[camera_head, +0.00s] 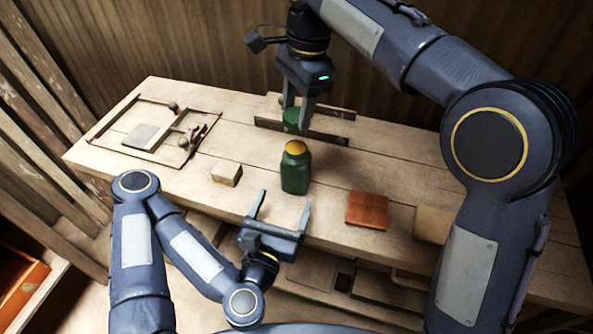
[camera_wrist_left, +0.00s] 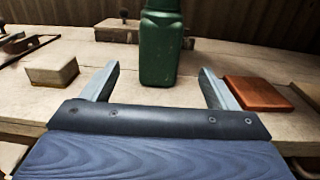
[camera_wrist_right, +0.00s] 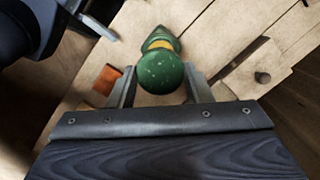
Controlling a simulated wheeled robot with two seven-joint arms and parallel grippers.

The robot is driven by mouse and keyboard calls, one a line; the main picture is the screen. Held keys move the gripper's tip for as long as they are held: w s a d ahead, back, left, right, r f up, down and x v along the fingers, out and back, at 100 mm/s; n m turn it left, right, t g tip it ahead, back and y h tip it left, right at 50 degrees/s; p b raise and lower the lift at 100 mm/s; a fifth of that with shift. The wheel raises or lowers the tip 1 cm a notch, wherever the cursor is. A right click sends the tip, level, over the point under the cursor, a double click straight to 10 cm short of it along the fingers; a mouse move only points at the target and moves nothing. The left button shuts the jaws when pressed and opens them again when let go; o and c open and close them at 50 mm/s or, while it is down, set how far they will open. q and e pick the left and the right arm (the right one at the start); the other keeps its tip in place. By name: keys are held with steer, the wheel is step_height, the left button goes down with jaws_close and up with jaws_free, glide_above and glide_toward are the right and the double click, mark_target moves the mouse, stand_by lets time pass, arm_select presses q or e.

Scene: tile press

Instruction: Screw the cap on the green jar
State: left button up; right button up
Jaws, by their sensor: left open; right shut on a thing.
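The green jar (camera_head: 296,175) stands upright near the front of the bench, with a yellow top (camera_head: 296,147) and no cap on it. My right gripper (camera_head: 298,116) is shut on the round green cap (camera_head: 291,119) and holds it in the air above the jar. In the right wrist view the cap (camera_wrist_right: 161,72) hides part of the jar and its yellow top (camera_wrist_right: 160,44). My left gripper (camera_head: 284,199) is open and empty at the front of the jar. In the left wrist view the jar (camera_wrist_left: 160,52) stands beyond and between the open fingers.
A pale wooden block (camera_head: 226,174) lies left of the jar, and a red-brown tile (camera_head: 367,210) lies to its right. A wooden frame with a grey plate (camera_head: 140,136) is at the far left. A low wooden rail (camera_head: 335,137) stands behind the jar.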

arm_select(q)
steer(key=x, duration=1.1)
steer(key=shift+w+d, duration=0.1)
steer(key=shift+w, duration=0.15)
steer(key=c, duration=1.5)
arm_select(e)
glide_above(295, 148)
steer(key=shift+w+d+f, duration=0.1)
steer(key=shift+f, duration=1.15)
steer(key=shift+w+d+f, duration=0.1)
steer(key=shift+f, duration=1.15)
steer(key=shift+f, duration=0.85)
steer(key=shift+f, duration=0.55)
